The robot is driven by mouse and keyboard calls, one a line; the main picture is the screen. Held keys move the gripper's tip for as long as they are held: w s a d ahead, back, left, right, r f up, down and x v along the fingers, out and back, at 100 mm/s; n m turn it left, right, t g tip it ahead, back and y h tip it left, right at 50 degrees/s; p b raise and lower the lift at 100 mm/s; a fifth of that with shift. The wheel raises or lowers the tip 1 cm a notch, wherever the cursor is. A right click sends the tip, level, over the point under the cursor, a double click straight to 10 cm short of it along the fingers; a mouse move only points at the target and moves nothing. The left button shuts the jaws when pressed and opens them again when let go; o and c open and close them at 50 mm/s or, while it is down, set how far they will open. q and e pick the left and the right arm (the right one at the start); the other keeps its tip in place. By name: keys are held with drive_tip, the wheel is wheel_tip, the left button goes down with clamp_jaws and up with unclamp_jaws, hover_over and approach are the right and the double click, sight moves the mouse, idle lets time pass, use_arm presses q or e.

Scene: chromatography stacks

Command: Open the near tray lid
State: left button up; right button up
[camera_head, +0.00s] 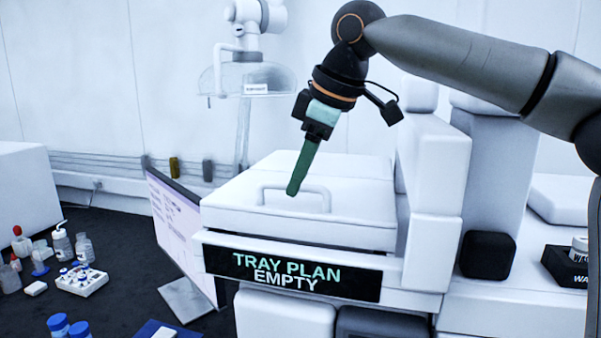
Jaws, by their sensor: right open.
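The near tray lid (235,205) is a flat white cover on the chromatography stack, and it lies shut. A raised white bar handle (325,198) stands on its top. My right gripper (292,192) comes down from the upper right, with green fingers pointing down at the handle. It is open, though its fingers overlap in this view. The fingertips show at the handle's bar; whether they touch it cannot be told. A black sign (365,284) on the stack's front below the lid reads "TRAY PLAN EMPTY". My left gripper is not in view.
A monitor (172,220) stands left of the stack. Bottles and a white vial rack (90,287) sit on the dark bench at left. A white column (437,190) rises right of the lid. A black box (488,255) stands further right.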

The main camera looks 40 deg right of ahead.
drive_tip(key=shift+f, duration=0.15)
drive_tip(key=shift+c, duration=0.2)
clamp_jaws()
idle(1.2)
